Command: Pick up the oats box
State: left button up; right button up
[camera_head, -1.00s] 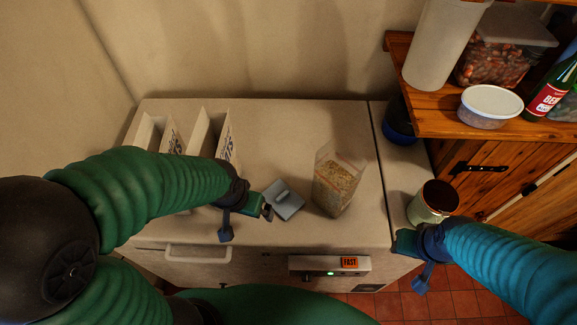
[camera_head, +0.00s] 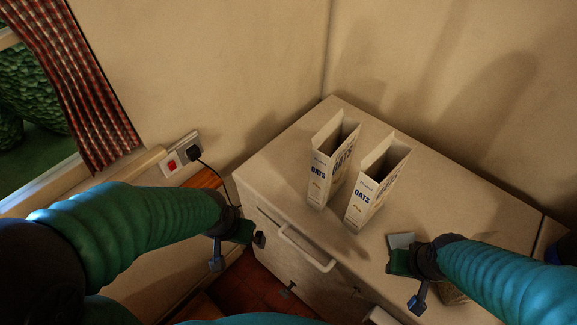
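Two white oats boxes with open tops stand upright side by side on the pale cabinet top. The left oats box (camera_head: 323,172) is nearer the wall corner. The right oats box (camera_head: 369,195) is nearer my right gripper. My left gripper (camera_head: 240,238) is left of the boxes, off the cabinet's left edge and apart from them. My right gripper (camera_head: 402,278) is to the lower right of the right box, over the cabinet's front part. Neither gripper touches a box. Their finger gaps do not show clearly, and I see nothing held.
The cabinet top (camera_head: 455,195) is bare behind and right of the boxes. A white handle (camera_head: 306,248) sticks out in front.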

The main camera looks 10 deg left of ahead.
aim_at(334, 147)
jog(key=k+l+u, duration=0.1)
jog(key=u, duration=0.3)
jog(key=k+l+u, duration=0.1)
jog(key=u, duration=0.35)
jog(key=k+u, duration=0.1)
jog(key=u, duration=0.3)
